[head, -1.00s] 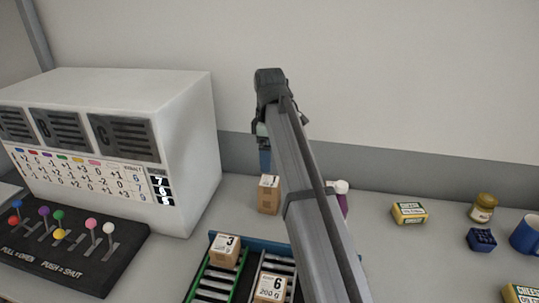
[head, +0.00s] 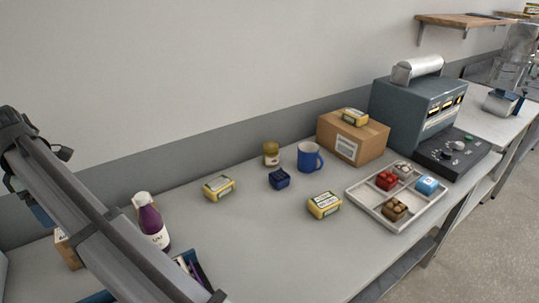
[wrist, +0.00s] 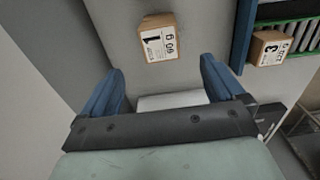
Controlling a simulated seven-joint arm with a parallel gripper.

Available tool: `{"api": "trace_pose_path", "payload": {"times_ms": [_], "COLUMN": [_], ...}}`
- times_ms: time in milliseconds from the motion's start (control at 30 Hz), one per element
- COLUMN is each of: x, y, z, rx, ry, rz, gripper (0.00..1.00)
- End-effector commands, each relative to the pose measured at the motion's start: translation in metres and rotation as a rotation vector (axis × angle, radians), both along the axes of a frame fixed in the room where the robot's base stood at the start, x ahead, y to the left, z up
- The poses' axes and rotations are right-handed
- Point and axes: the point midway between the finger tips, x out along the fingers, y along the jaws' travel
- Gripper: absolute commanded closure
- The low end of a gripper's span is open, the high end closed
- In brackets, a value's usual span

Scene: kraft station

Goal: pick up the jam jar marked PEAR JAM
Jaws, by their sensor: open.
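A small jar (head: 271,154) with a gold lid and a yellowish body stands upright near the back of the bench in the head view. Its label is too small to read, so I cannot tell whether it says PEAR JAM. My gripper (wrist: 162,70) is open and empty in the wrist view, with its two blue fingers apart. A small carton marked 1 (wrist: 157,38) lies beyond the fingertips, not between them. In the head view my arm is at the far left, well away from the jar.
Around the jar are a blue mug (head: 308,157), a dark blue block (head: 279,179) and yellow boxes (head: 219,188) (head: 324,205). A purple bottle (head: 152,224) stands beside my arm. A cardboard box (head: 352,138) and a compartment tray (head: 359,205) are to the right. The front middle of the bench is clear.

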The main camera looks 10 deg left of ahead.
Motion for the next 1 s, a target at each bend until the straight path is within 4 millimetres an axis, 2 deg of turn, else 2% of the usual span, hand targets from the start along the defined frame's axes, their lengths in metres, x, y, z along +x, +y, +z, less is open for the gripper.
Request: {"api": "trace_pose_path", "payload": {"times_ms": [733,867,1000], "x": [0.004,0.029,0.082], "y": [-0.001,-0.012,-0.036], "z": [0.000,0.000,-0.001], "rx": [0.000,0.000,-0.002], "ry": [0.000,0.000,0.001], "rz": [-0.005,-0.038,-0.110], "gripper": [0.03,0.03,0.03]}}
